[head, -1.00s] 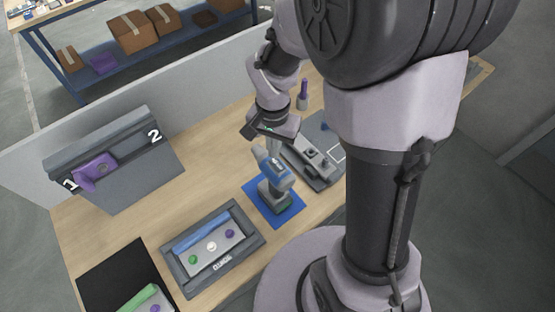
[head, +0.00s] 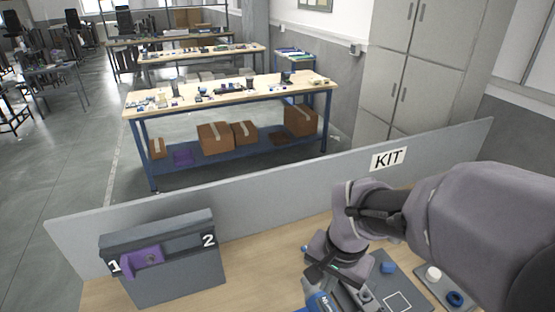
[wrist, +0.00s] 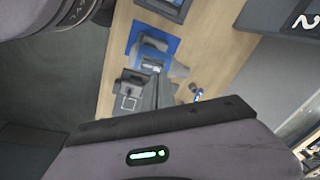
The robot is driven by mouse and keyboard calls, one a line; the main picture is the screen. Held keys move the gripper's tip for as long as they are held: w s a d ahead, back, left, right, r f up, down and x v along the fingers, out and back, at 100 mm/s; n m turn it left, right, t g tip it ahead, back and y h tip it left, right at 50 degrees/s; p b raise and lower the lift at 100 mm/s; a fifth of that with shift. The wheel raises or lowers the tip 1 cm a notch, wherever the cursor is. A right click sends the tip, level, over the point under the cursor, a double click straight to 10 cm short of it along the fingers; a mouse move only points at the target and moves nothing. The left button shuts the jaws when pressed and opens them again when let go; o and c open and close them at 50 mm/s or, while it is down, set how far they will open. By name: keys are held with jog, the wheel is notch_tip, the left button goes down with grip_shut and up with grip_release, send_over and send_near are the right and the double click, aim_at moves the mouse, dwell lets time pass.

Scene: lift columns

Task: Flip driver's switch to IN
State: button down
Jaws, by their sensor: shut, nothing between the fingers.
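The driver (head: 318,301) is a blue and grey power tool at the bottom edge of the head view, mostly cut off. In the wrist view it stands at the blue mat (wrist: 134,32), partly hidden. Its switch is too small to make out. My gripper (head: 322,274) is just behind and above the driver's top in the head view. It is shut and empty, pointing down toward the bench; whether it touches the driver I cannot tell. The fingers (wrist: 160,92) show dark in the middle of the wrist view.
A grey box (head: 170,276) marked 1 and 2, with a purple piece (head: 143,260), stands at left. A grey panel (head: 270,190) with a KIT sign runs behind the bench. A grey plate (head: 385,272) lies right of my gripper, beside a tray with a blue ring (head: 455,298).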

jog(key=s+a+f+n+t+y+b, duration=0.1)
jog(key=s+a+f+n+t+b, duration=0.2)
jog(key=s+f+b, duration=0.4)
jog(key=s+t+b, duration=0.1)
jog(key=s+b, duration=0.3)
jog(key=b, duration=0.2)
jog(key=shift+f+y+b, duration=0.2)
jog(key=shift+y+b, duration=0.1)
jog(key=w+d+r+n+g+h+p, duration=0.1)
jog(key=w+d+r+n+g+p, duration=0.1)
jog(key=w+r+n+p, duration=0.5)
jog(key=w+d+r+n+g+h+p, duration=0.1)
jog(key=w+r+n+p, duration=0.6)
jog(key=n+p, duration=1.2)
jog(key=d+g, duration=0.1)
jog(key=g, duration=0.1)
jog(key=shift+g+p, duration=0.3)
jog(key=shift+p, duration=0.05)
jog(key=shift+f, duration=0.1)
